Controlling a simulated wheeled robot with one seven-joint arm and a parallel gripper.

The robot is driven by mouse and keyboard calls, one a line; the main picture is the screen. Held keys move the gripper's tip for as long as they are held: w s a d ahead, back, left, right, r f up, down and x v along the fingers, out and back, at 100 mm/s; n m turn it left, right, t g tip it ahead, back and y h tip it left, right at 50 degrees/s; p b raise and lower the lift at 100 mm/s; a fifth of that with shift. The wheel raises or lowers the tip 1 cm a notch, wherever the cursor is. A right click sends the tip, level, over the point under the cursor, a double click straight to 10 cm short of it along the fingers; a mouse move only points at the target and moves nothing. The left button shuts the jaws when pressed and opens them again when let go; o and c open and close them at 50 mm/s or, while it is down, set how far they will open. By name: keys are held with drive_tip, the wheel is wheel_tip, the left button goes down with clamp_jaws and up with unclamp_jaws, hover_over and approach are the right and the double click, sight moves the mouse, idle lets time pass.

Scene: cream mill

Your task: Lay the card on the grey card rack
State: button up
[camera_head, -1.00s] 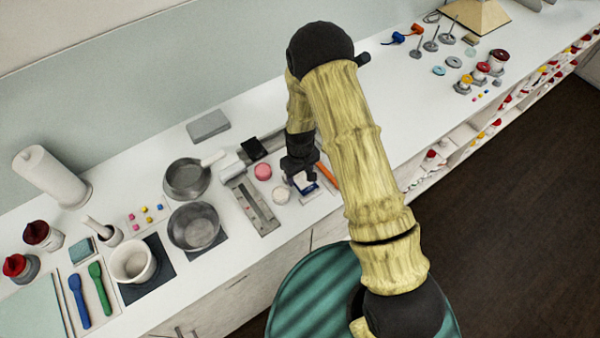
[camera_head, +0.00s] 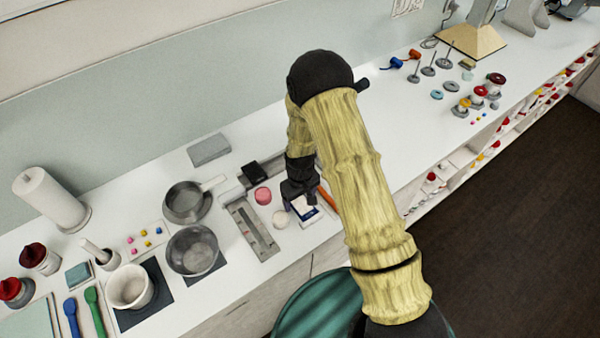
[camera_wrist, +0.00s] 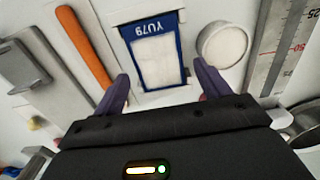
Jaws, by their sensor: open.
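The card (camera_wrist: 158,62) is white with a blue border and the letters YU79. It lies flat on the white counter, and it also shows in the head view (camera_head: 304,213). My gripper (camera_wrist: 161,76) is open, with its two dark fingers apart at either side of the card's near end and nothing held. In the head view my gripper (camera_head: 299,196) is just above the card. A grey stepped piece (camera_wrist: 22,62) at the left of the wrist view may be the card rack; I cannot tell. My arm hides that area in the head view.
An orange stick (camera_wrist: 85,47) lies on one side of the card. A round white piece (camera_wrist: 222,44) and a grey ruler rail (camera_wrist: 278,45) are on the other. A pink round (camera_head: 262,196) and metal pans (camera_head: 192,250) stand further left in the head view.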

sight(301, 204)
wheel_tip(301, 204, up, 17)
drive_tip(key=b, duration=0.6)
drive_tip(key=shift+s, duration=0.25)
idle(0.4)
drive_tip(key=s+d+r+m+t, duration=0.2)
drive_tip(key=s+d+m, duration=0.4)
drive_tip(key=s+d, duration=0.7)
drive_tip(key=shift+s+d+r+m+t, duration=0.15)
drive_tip(key=shift+d+r+m+t, duration=0.2)
drive_tip(key=shift+d+r, duration=0.45)
